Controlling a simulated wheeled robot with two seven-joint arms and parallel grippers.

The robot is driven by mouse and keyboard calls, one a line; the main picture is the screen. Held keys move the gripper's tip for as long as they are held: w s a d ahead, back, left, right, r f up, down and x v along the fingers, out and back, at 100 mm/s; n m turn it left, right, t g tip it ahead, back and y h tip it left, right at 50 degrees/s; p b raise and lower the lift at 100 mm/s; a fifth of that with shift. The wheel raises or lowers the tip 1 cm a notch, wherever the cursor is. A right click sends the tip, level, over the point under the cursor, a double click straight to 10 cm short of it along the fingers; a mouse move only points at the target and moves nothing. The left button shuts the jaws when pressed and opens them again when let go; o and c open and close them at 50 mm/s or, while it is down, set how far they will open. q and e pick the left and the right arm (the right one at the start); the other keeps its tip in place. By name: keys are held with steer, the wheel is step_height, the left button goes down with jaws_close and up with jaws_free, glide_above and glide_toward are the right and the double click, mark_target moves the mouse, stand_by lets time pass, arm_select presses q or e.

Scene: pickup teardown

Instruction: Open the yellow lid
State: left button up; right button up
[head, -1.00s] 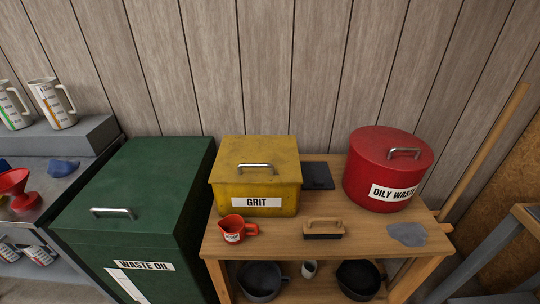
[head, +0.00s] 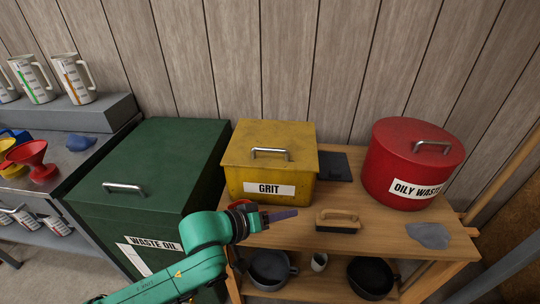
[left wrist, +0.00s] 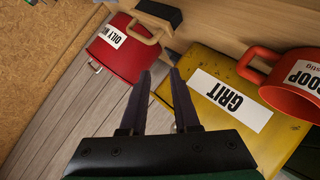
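The yellow lid (head: 290,142) lies shut on the yellow box labelled GRIT (head: 240,183), with a metal bar handle (head: 270,151) on top. The yellow box also shows in the left wrist view (left wrist: 193,88), where its handle is not visible. My left gripper (head: 297,212) is in front of the box, below lid level and apart from the handle. Its two fingers (left wrist: 161,72) stand apart with nothing between them. My right gripper is in neither view.
A red scoop cup (left wrist: 288,92) is close to my left gripper, mostly hidden by it in the head view. A brush (head: 337,219), a grey rag (head: 428,235) and a red OILY WASTE bin (head: 400,160) share the bench. A green WASTE OIL bin (head: 180,150) stands left.

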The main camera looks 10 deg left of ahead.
arm_select(q)
steer(key=w+a+r+n+h, duration=0.2)
steer(key=w+a+r+n, duration=0.1)
steer(key=w+a+n, duration=0.3)
steer(key=n+t, duration=0.3)
steer(key=n, duration=0.2)
glide_toward(267, 151)
steer(key=x, duration=1.1)
jaws_close()
